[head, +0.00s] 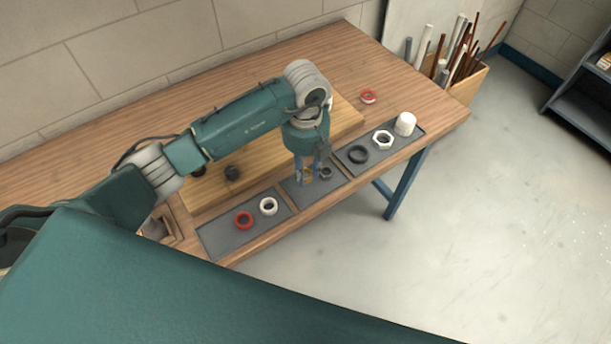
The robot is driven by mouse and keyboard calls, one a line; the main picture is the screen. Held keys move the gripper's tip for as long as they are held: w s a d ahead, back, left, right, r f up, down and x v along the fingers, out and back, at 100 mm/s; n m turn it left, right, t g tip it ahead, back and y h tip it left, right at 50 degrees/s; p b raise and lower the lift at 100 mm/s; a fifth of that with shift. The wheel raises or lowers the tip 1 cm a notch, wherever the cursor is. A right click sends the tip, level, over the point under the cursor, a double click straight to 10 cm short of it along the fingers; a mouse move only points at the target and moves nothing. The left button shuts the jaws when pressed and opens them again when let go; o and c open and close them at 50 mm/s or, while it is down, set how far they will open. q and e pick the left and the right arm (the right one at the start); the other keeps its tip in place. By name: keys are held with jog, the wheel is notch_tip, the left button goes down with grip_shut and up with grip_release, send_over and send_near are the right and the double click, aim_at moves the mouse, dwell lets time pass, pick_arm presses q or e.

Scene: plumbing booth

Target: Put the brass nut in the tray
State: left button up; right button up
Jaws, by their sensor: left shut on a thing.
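My left gripper (305,180) points down over the middle dark grey tray section (296,200) at the front of the bench. It is shut on a small brass-coloured piece, the brass nut (308,174), mostly hidden between the fingers. I cannot tell whether the nut touches the surface below. A dark grey nut (325,173) lies just right of the fingers. My right gripper is out of view.
The left section holds a red ring (243,221) and a white ring (268,206). The right section holds a black ring (358,154), a white hex nut (383,140) and a white cap (405,124).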

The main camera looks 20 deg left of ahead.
aim_at(305, 187)
pick_arm(q)
notch_tip(305, 187, down, 4)
jog(key=shift+r+p, duration=0.2)
jog(key=shift+p, duration=0.25)
jog(key=shift+f, duration=0.2)
jog(key=shift+f, duration=0.1)
jog(key=shift+f, duration=0.15)
jog(key=o, duration=0.9)
jog(key=shift+o, duration=1.3)
